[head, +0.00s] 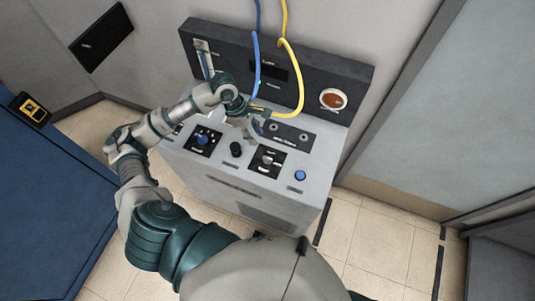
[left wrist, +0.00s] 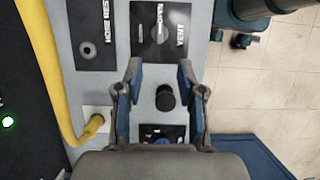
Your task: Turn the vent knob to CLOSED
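The vent knob (head: 267,159) sits on a black plate on the sloped top of the grey console. In the left wrist view the knob (left wrist: 157,33) is on the plate lettered VENT, at the top and partly in shadow. My left gripper (head: 252,127) is above the console top, behind the black round knob. In the left wrist view its fingers (left wrist: 158,72) are spread apart, with nothing between them, and their tips point toward the vent plate. The gripper appears apart from the vent knob. My right gripper is not in view.
A black round knob (head: 236,149), a plate with a blue knob (head: 203,138) and a blue button (head: 300,175) are on the console. A yellow hose (head: 301,80) and a blue hose (head: 256,55) hang close behind my gripper. A blue surface (head: 50,220) lies left.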

